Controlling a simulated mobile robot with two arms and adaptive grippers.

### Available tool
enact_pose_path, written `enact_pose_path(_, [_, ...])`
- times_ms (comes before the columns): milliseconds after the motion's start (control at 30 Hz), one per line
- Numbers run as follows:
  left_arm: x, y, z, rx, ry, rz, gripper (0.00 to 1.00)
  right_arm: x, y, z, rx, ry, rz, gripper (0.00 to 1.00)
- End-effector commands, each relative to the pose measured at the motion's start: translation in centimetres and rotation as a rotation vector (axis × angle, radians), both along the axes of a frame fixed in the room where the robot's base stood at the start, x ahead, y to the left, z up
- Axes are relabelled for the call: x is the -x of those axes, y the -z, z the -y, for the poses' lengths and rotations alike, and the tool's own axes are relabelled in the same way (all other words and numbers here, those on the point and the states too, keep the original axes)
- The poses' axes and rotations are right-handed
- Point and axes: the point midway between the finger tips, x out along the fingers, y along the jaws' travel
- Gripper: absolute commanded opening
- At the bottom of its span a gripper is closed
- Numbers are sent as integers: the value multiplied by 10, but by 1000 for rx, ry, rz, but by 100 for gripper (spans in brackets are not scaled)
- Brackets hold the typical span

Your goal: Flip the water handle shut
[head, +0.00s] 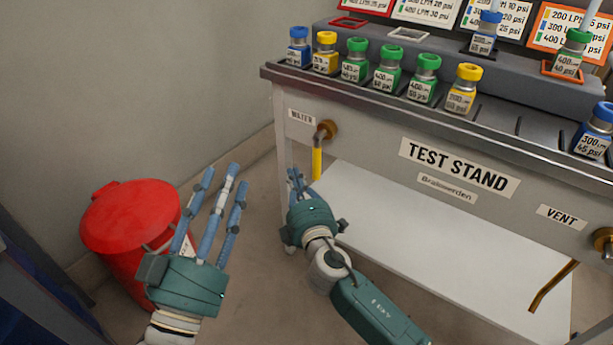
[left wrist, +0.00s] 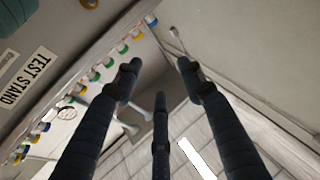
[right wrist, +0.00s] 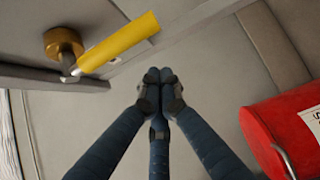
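The water handle (head: 317,164) is yellow and hangs down from a brass valve (head: 328,129) under the WATER label at the stand's left front. In the right wrist view the handle (right wrist: 121,43) and brass valve (right wrist: 62,45) show at upper left. My right gripper (head: 297,177) is just left of and below the handle, apart from it. Its fingertips (right wrist: 160,84) are together with nothing between them. My left gripper (head: 225,175) is further left, with its fingers spread and empty. They show spread in the left wrist view too (left wrist: 158,78).
The test stand (head: 375,145) carries several colour-capped bottles on top. A vent handle (head: 552,286) hangs at its right end. A red bin (head: 130,225) stands by the wall behind my left gripper. A white lower shelf (head: 440,240) lies under the stand. Floor shows between bin and stand.

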Motion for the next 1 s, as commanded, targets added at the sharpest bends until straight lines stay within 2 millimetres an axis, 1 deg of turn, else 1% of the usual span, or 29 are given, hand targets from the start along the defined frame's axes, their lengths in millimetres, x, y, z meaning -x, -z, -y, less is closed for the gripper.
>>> enact_pose_path(33, [4, -8, 1, 13, 3, 47, 40, -10, 0, -3, 0, -1, 3, 0])
enact_pose_path(100, [10, -22, 1, 32, 7, 113, 40, -19, 1, -5, 0, -1, 2, 0])
enact_pose_path(200, [20, -39, 0, 56, 12, 198, 40, -32, 1, -9, 1, -1, 1, 0])
enact_pose_path(233, [21, -42, 0, 59, 12, 207, 40, -32, 1, -5, 2, 1, 0, 0])
enact_pose_path(300, [18, -38, 0, 50, 10, 180, 40, -24, 1, 8, 4, 0, 0, 0])
enact_pose_path(400, [17, -36, 0, 48, 10, 169, 40, -19, 0, 19, 2, 0, 0, 0])
enact_pose_path(500, [17, -35, 0, 47, 10, 166, 40, -16, 0, 25, 2, 0, 0, 0])
enact_pose_path(633, [16, -35, 0, 46, 10, 164, 40, -14, 0, 28, 0, 0, -1, 0])
enact_pose_path(1000, [16, -34, 0, 45, 9, 160, 40, -14, 0, 29, 1, 0, -1, 0])
